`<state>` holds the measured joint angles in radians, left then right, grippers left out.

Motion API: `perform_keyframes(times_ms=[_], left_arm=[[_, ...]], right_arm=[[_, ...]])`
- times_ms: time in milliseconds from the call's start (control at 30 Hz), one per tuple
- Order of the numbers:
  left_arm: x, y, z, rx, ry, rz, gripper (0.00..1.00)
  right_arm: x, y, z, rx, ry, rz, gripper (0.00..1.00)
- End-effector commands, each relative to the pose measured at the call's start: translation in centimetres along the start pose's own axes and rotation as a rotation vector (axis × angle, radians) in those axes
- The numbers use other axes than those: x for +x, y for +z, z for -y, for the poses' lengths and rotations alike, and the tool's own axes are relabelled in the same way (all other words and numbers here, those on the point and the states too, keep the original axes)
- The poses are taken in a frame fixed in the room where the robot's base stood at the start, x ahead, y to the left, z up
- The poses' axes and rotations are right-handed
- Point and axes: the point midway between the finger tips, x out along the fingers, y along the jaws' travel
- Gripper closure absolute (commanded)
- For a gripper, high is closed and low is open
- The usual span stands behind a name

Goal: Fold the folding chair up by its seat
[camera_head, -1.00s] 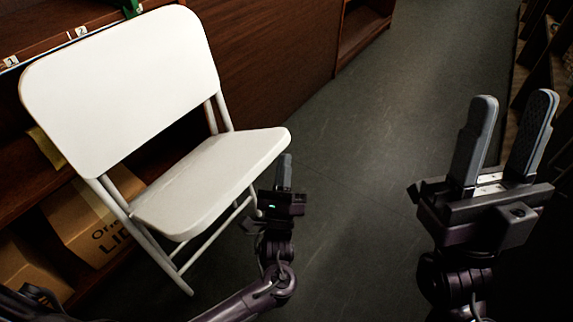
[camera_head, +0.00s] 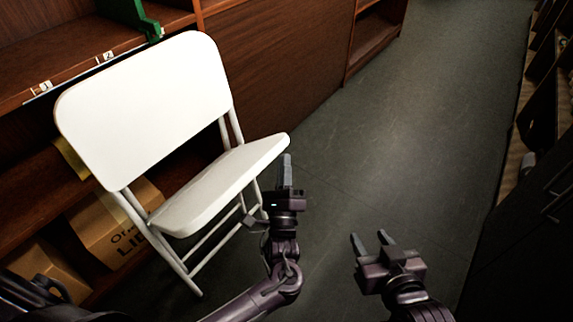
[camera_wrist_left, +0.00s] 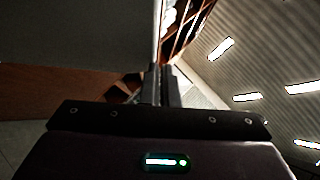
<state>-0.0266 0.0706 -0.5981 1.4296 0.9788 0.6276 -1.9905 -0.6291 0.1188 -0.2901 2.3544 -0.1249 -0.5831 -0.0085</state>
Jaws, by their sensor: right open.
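The white folding chair stands at the left in the head view, with its backrest (camera_head: 145,110) leaning and its seat (camera_head: 215,187) tilted up toward its front edge. My left gripper (camera_head: 286,160) points upward at the seat's near right corner, its tips at or just below the edge. Whether they touch is unclear. In the left wrist view its fingers (camera_wrist_left: 161,85) are close together, with nothing visible between them, and a grey surface, seemingly the seat's underside (camera_wrist_left: 75,45), fills the upper left. My right gripper (camera_head: 371,242) is open and empty over the floor, right of the chair.
A brown wooden shelf unit (camera_head: 285,70) stands behind the chair. Dark cabinets (camera_head: 535,215) line the right. The grey floor (camera_head: 410,130) between is clear.

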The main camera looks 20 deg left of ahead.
Motion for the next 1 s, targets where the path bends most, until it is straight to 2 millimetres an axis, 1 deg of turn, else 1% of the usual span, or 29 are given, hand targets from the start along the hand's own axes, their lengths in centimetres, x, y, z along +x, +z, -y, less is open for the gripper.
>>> perform_keyframes(times_ms=[33, 100, 200, 333, 433, 500, 700, 833, 967, 1000], left_arm=[[0.5, 0.5, 0.5, -0.008, 0.006, 0.003, 1.00], [0.7, 0.7, 0.6, -0.019, 0.015, 0.002, 1.00], [1.0, 1.0, 0.8, -0.033, 0.029, 0.002, 1.00], [1.5, 1.5, 1.0, -0.053, 0.049, 0.002, 1.00], [1.9, 1.9, 1.0, -0.066, 0.064, 0.002, 1.00], [2.2, 2.2, 1.1, -0.077, 0.073, 0.003, 1.00], [3.1, 3.1, 1.1, -0.107, 0.104, 0.002, 1.00], [3.7, 3.7, 1.2, -0.128, 0.124, 0.002, 1.00], [4.3, 4.3, 1.2, -0.151, 0.148, 0.001, 1.00], [4.6, 4.5, 1.2, -0.159, 0.156, 0.001, 1.00]], right_arm=[[-0.4, 1.9, 0.1, 0.005, -0.001, 0.100, 0.56], [-1.0, 4.7, 0.2, 0.010, -0.003, 0.231, 0.56], [-2.3, 7.9, 0.3, 0.017, -0.003, 0.395, 0.56], [-4.0, 10.9, 0.1, 0.025, 0.002, 0.568, 0.56], [-5.3, 12.2, -0.3, 0.032, 0.012, 0.666, 0.56], [-6.0, 12.7, -0.6, 0.038, 0.021, 0.719, 0.56], [-7.4, 13.5, -1.7, 0.055, 0.050, 0.831, 0.56], [-7.9, 14.0, -2.5, 0.068, 0.070, 0.886, 0.56], [-8.0, 15.0, -3.3, 0.084, 0.089, 0.931, 0.56], [-7.9, 15.5, -3.5, 0.089, 0.094, 0.944, 0.56]])
